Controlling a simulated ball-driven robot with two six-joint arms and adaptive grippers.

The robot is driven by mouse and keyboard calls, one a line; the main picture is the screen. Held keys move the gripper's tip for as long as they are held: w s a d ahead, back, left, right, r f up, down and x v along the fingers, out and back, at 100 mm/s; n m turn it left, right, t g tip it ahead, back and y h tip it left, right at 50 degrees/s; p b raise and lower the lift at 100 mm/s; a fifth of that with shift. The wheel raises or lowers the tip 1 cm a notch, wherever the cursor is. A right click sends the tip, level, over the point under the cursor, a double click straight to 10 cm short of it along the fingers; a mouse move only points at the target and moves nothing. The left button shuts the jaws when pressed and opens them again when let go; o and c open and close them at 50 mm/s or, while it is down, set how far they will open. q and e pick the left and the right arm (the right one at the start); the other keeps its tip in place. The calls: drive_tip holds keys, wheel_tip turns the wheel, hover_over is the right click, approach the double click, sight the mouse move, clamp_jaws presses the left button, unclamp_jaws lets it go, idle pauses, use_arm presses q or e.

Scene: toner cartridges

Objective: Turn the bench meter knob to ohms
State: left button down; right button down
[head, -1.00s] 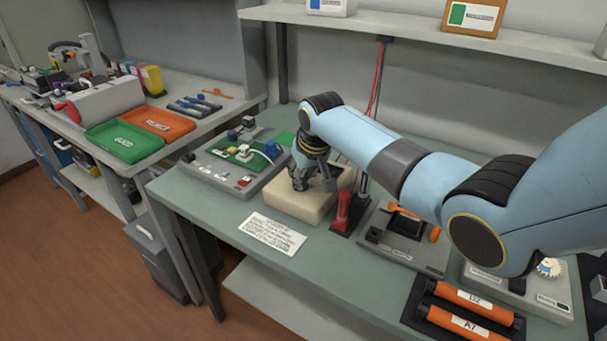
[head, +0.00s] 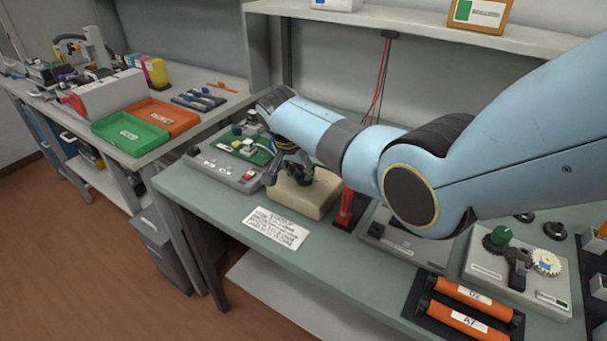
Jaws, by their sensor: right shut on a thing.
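My right gripper (head: 287,172) reaches down at the left back edge of a beige block (head: 318,194) on the bench. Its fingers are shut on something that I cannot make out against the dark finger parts. A grey unit (head: 215,175) with a green board (head: 232,147) and small buttons lies just left of the gripper. I cannot tell for sure which thing is the bench meter; no dial marking is readable. My left gripper is out of view.
A printed card (head: 277,228) lies in front of the block. A red tool (head: 345,207) stands to its right, with red and black leads (head: 381,75) hanging behind. Orange cartridges (head: 470,300) lie at the front right. My right arm covers much of the back.

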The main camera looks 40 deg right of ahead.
drive_tip(key=m+b, duration=0.1)
drive_tip(key=m+g+b, duration=0.1)
drive_tip(key=m, duration=0.1)
drive_tip(key=shift+w+f+m+g+b, duration=0.2)
drive_tip(key=shift+w+m+g+b, duration=0.1)
drive_tip(key=shift+m+b, duration=0.1)
drive_tip(key=m+g+b, duration=0.1)
drive_tip(key=m+b, duration=0.3)
drive_tip(key=b, duration=0.1)
drive_tip(key=m+g+b, duration=0.1)
drive_tip(key=m+b, duration=0.1)
drive_tip(key=m, duration=0.1)
drive_tip(key=shift+w+g+b, duration=0.3)
drive_tip(key=shift+b, duration=0.05)
drive_tip(key=shift+r+m+g+y+b, duration=0.1)
drive_tip(key=shift+m+g+y+b, duration=0.25)
drive_tip(key=shift+m+b, duration=0.9)
drive_tip(key=c, duration=1.4)
unclamp_jaws()
drive_tip(key=shift+w+d, duration=0.1)
drive_tip(key=shift+r, duration=0.1)
